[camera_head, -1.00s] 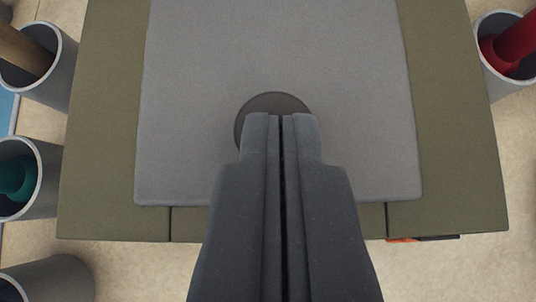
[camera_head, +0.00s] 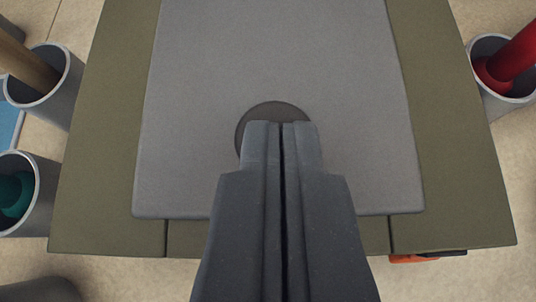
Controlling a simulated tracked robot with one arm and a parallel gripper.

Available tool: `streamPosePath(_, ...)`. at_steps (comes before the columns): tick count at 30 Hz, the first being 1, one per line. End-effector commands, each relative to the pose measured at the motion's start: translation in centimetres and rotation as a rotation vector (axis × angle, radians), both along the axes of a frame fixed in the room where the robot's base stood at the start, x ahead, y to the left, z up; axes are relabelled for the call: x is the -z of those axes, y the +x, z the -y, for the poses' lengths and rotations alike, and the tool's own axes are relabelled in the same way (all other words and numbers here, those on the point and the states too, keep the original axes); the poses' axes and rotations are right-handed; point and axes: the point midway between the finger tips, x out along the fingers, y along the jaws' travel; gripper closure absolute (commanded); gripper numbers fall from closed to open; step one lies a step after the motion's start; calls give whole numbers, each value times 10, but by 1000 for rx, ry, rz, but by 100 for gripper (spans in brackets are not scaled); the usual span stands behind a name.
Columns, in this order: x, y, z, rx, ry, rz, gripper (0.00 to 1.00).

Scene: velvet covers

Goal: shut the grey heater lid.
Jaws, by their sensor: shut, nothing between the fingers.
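The grey heater lid (camera_head: 350,170) is a flat panel lying across the top of an olive-green box (camera_head: 95,190). It looks level with the top, but from above I cannot tell whether it is fully down. A dark round knob or disc (camera_head: 270,112) sits on the lid near its front edge. My gripper (camera_head: 281,125) is shut and empty. Its fingertips are over the disc and hide its lower part; I cannot tell whether they touch it.
Grey cups stand on the pale floor: one with a wooden rod (camera_head: 28,58) and one with a teal item (camera_head: 15,195) at left, one with a red item (camera_head: 510,60) at right. An orange and dark object (camera_head: 415,258) shows below the box's front edge.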

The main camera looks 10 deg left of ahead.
Motion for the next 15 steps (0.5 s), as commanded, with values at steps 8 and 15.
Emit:
streamPosePath(8, 13, -20, 3, 6, 3, -72, 100)
streamPosePath(15, -36, -22, 1, 2, -1, -12, 100)
